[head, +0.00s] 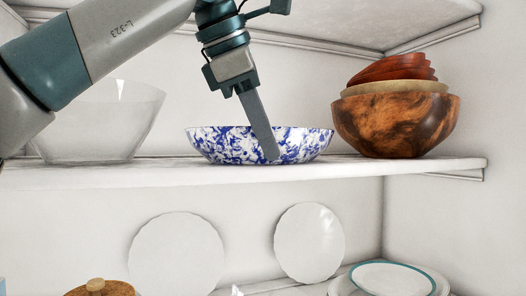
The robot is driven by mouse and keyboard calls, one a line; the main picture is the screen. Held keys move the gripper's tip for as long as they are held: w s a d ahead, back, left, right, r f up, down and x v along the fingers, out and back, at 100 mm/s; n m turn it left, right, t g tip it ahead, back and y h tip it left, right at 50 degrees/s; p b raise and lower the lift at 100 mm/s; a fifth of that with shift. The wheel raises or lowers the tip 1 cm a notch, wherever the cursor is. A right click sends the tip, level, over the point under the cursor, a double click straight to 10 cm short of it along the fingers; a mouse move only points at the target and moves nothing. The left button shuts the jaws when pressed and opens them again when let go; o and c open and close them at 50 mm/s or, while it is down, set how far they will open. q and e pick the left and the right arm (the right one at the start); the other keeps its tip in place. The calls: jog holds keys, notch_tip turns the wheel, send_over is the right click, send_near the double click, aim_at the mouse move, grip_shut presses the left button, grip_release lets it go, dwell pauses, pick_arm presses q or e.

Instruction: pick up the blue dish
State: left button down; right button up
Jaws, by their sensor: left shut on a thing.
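The blue dish (215,146) is a shallow white bowl with a blue speckled pattern. It sits upright on the middle shelf, between a glass bowl and a wooden bowl. My left gripper (268,150) comes down from above and is shut on the dish's near wall. One finger lies over the outside of the dish; the other finger is hidden behind it. The dish's base appears at the shelf surface, and I cannot tell whether it is lifted at all. My right gripper is not in view.
A clear glass bowl (105,125) stands left, partly behind my arm. A brown wooden bowl (395,125) with smaller bowls stacked in it stands close on the right. The shelf (300,172) has a front edge just before the dish. White plates (310,243) stand below.

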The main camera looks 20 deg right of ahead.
pick_arm(q)
jog(key=shift+r, duration=0.2)
dwell(0.6)
jog(key=shift+d+r, duration=0.1)
jog(key=shift+r, duration=0.95)
notch_tip(320, 180, up, 2)
jog(key=s+a+r+b, duration=0.3)
jog(key=s+r, duration=0.3)
jog(key=s, duration=0.5)
jog(key=shift+s+r, duration=0.2)
jog(key=shift+r, duration=0.1)
